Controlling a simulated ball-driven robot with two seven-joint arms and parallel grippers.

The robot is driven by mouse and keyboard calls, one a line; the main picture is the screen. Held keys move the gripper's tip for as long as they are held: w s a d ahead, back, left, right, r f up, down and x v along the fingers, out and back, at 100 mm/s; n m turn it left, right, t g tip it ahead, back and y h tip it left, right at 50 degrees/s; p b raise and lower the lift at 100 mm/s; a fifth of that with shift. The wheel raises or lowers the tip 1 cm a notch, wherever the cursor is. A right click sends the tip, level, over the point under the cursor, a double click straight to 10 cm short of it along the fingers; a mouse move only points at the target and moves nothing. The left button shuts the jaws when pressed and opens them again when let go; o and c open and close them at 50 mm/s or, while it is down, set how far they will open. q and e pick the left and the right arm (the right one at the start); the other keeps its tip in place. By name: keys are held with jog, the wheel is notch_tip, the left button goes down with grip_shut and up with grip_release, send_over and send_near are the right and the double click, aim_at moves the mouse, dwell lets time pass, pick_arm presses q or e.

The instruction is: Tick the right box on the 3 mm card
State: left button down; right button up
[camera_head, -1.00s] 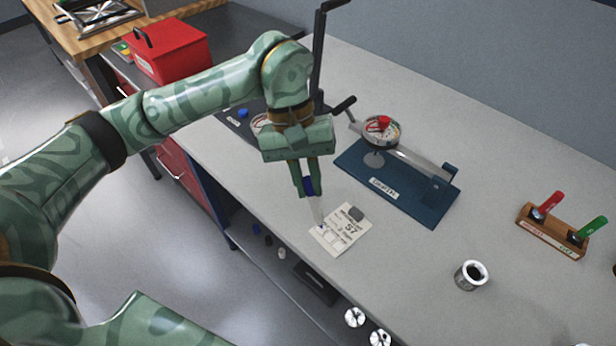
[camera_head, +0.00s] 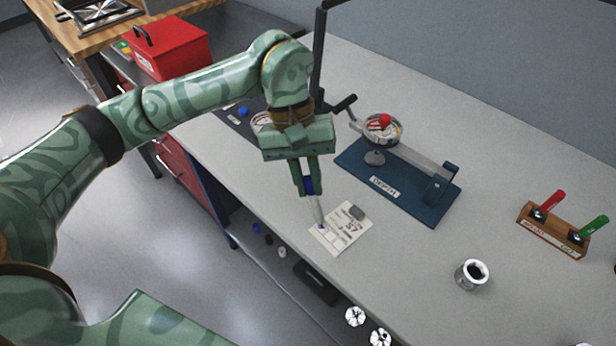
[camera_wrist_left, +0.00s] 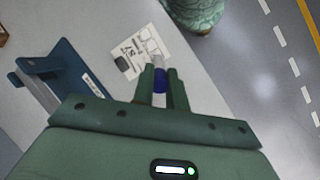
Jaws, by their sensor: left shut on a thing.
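The card (camera_head: 349,228) lies flat on the grey bench, with printed text and a row of boxes along its front edge. It also shows in the left wrist view (camera_wrist_left: 131,52). A small dark grey block sits on the card's far corner (camera_head: 357,212). My left gripper (camera_head: 308,190) is shut on a pen with a blue band (camera_head: 309,184), which also shows in the left wrist view (camera_wrist_left: 159,82). A small blue mark shows at the tip; contact is too small to tell. My right gripper is out of view.
A wooden holder (camera_head: 552,231) with red and green gauges and a metal ring (camera_head: 471,275) stand to the right. The bench's front edge is close to the card.

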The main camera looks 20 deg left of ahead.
pick_arm(q)
jog(key=shift+r+p, duration=1.9)
jog(key=shift+r, duration=1.6)
